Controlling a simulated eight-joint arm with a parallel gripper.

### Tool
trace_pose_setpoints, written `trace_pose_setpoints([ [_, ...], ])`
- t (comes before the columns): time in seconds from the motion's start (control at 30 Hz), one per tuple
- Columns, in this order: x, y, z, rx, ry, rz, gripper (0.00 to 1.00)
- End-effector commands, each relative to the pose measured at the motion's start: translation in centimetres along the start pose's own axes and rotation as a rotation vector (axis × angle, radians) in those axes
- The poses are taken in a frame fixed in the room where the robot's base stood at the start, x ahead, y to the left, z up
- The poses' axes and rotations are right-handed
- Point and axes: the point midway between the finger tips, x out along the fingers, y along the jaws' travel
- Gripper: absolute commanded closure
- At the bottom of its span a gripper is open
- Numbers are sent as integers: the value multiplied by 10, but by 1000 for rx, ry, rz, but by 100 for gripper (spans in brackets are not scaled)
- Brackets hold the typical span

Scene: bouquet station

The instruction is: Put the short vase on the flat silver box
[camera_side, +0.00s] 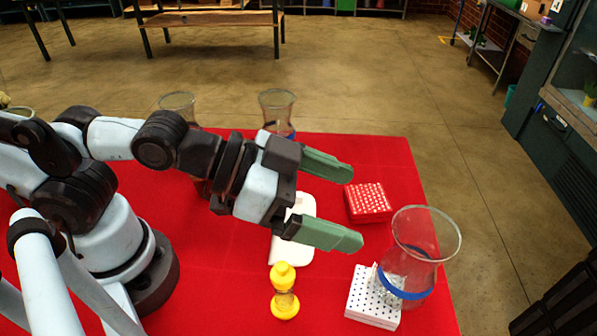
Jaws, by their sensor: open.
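A clear glass vase (424,236) with a blue band low down stands upright at the right front, overlapping the right side of a flat white or silver box (362,309) with dark dots. I cannot tell whether it rests on the box or beside it. Two more glass vases stand at the back, a left one (177,101) and a middle one (277,102), both partly hidden by my arm. Which vase is the short one is not clear. My gripper (355,209) is open and empty, its green fingers pointing right, left of the front vase.
A red box (367,203) with white dots sits just right of the fingertips. A yellow hourglass-shaped object (284,291) stands at the front. A white flat object (303,206) lies partly hidden under my gripper. The red table (225,300) is bare at the front left.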

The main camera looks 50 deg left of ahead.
Motion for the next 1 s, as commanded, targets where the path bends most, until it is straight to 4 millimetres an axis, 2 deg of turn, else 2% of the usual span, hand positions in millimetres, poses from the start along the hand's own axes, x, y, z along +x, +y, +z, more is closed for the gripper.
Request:
trace_pose_setpoints([
  [0.17,-6,-71,19,-107,-147,-198,0],
  [0.3,-27,-130,44,-236,-293,-365,0],
  [0.43,-52,-168,66,-353,-402,-482,0],
  [0.5,-63,-181,75,-403,-443,-524,0],
  [0.63,-77,-193,85,-461,-490,-567,0],
  [1.0,-80,-195,88,-475,-502,-576,0],
])
